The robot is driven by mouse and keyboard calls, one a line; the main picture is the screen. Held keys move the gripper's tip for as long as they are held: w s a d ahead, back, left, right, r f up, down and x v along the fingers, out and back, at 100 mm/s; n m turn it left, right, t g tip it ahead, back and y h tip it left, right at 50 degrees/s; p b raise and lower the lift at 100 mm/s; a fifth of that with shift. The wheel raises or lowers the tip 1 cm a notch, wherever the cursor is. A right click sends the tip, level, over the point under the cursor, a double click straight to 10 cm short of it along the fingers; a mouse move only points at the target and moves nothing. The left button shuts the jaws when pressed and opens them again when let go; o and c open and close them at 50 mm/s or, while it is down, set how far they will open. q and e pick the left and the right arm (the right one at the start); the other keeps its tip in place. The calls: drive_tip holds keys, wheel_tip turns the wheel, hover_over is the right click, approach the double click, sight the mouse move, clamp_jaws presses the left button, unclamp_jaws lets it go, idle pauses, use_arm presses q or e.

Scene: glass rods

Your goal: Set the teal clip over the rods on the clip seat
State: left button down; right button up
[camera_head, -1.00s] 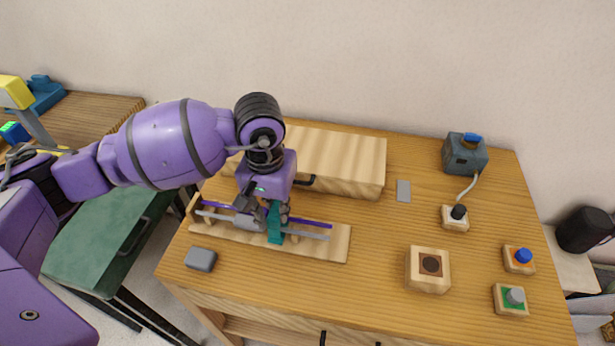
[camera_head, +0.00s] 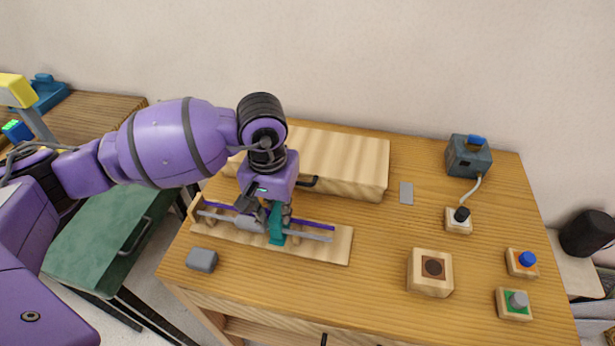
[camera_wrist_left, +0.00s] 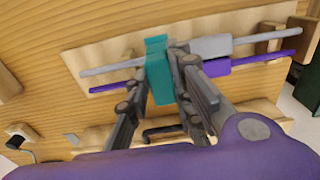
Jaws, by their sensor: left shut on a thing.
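The teal clip (camera_head: 276,224) is a narrow block held between the fingers of my left gripper (camera_head: 265,208). In the left wrist view the clip (camera_wrist_left: 158,75) lies across a grey rod (camera_wrist_left: 112,68) and a purple rod (camera_wrist_left: 118,86), with my left gripper (camera_wrist_left: 168,82) shut on it. The rods lie side by side on a light wooden board (camera_head: 338,245), which also shows in the left wrist view (camera_wrist_left: 85,57). Whether the clip is fully down on its seat cannot be told; the seat is hidden. My right gripper is not in view.
A wooden box (camera_head: 345,165) with a dark handle stands behind the board. A grey block (camera_head: 202,260) lies in front of it.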

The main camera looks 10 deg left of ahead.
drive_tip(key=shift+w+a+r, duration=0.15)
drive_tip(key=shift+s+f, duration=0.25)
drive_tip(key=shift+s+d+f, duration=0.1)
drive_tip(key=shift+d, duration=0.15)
use_arm(q)
drive_tip(key=shift+f+b, duration=0.5)
drive_tip(key=shift+f, duration=0.15)
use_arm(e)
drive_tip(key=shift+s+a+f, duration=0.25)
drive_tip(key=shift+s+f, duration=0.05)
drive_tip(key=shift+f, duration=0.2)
use_arm(q)
drive_tip(key=c, duration=1.8)
unclamp_jaws()
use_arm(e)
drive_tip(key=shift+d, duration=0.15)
